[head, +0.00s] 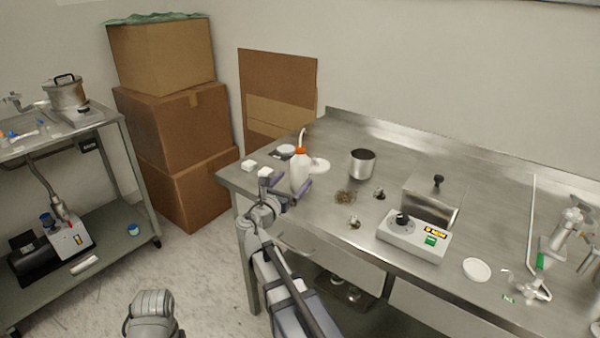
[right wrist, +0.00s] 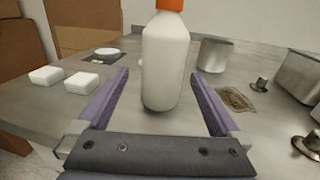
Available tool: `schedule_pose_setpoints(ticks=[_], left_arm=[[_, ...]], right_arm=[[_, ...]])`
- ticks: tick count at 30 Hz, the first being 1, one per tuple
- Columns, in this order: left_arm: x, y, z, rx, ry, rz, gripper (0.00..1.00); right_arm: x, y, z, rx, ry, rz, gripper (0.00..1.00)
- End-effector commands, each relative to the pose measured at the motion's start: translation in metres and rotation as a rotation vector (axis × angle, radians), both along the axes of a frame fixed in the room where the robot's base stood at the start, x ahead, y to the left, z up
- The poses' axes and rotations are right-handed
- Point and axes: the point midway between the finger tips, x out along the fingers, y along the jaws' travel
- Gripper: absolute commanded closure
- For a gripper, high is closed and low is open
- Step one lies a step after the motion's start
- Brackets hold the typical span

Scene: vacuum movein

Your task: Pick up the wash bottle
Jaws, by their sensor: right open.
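The wash bottle (head: 300,170) is white with an orange cap and a thin spout, and stands upright near the left end of the steel table. In the right wrist view the wash bottle (right wrist: 165,62) stands in the middle, just beyond and between the fingers; its top is cut off. My right gripper (head: 287,186) is open and empty, with its purple fingers at the bottle's near side. In the right wrist view the gripper (right wrist: 160,92) has one finger on each side of the bottle with gaps. My left gripper is not in view.
Two white blocks (right wrist: 64,78) lie left of the bottle. A metal cup (head: 362,164), a brown mesh pad (head: 346,197) and a grey control box (head: 412,236) stand to the right on the steel table (head: 460,190). Cardboard boxes (head: 175,125) are stacked behind left.

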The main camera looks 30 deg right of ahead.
Motion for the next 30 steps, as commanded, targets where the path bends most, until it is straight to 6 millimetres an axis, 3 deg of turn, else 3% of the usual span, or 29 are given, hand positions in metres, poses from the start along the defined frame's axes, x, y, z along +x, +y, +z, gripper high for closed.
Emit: schedule_pose_setpoints(ticks=[5, 15, 22, 30], left_arm=[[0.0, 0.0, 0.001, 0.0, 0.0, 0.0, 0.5], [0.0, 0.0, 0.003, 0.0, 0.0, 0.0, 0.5], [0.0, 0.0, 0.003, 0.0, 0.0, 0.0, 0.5], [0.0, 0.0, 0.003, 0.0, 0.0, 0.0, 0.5]], right_arm=[[0.003, -0.006, 0.001, 0.0, 0.0, 0.0, 0.0], [0.026, -0.043, 0.003, 0.001, -0.001, 0.0, 0.0], [0.026, -0.044, 0.003, 0.001, -0.001, 0.001, 0.0], [0.026, -0.044, 0.003, 0.001, -0.001, 0.001, 0.3]])
